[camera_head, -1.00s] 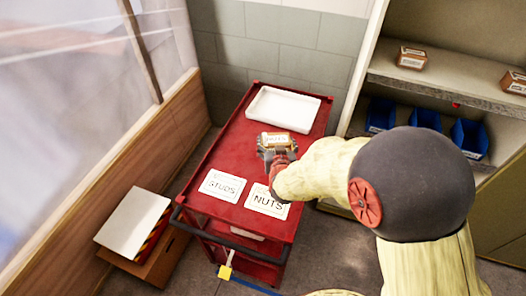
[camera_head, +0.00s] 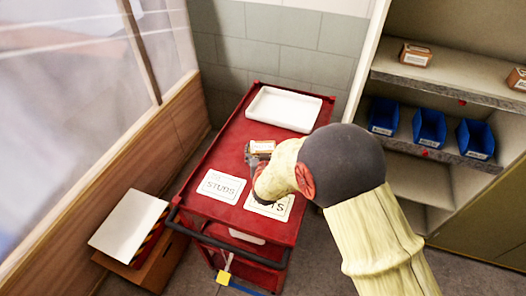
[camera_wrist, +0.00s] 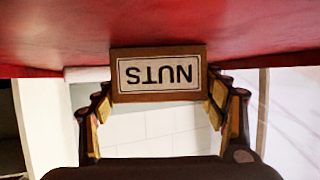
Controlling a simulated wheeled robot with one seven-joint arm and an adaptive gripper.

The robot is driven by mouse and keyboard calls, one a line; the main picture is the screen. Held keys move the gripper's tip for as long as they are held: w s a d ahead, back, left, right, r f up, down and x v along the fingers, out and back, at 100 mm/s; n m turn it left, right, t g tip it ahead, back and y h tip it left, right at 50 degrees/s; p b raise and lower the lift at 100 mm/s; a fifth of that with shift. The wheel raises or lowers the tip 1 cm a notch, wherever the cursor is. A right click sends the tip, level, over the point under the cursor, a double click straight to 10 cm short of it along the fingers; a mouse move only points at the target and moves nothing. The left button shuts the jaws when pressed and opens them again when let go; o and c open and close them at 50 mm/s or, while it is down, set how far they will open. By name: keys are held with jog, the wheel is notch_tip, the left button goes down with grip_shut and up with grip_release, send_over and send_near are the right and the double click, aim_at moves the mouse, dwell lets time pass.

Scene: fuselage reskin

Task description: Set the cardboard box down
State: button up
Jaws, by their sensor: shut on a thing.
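The cardboard box (camera_wrist: 160,74) shows a label reading NUTS, upside down in the wrist view. My gripper (camera_wrist: 159,92) is shut on it, with fingers at its left and right sides. In the head view the small brown box (camera_head: 262,147) is over the red cart's top (camera_head: 231,160), between the white tray and the labels. My gripper (camera_head: 257,159) is just on the near side of the box there. I cannot tell whether the box touches the cart. The NUTS label (camera_head: 270,207) on the cart is partly hidden by my arm; the STUDS label (camera_head: 221,187) is clear.
A white tray (camera_head: 284,109) fills the cart's far end. A shelf (camera_head: 450,80) at the right holds two boxes and blue bins (camera_head: 430,127). A white-topped box (camera_head: 128,228) stands on the floor at the left. Red cart top is bare around the held box.

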jog(key=shift+r, duration=0.15)
jog(key=o, duration=1.6)
jog(key=shift+f, duration=0.2)
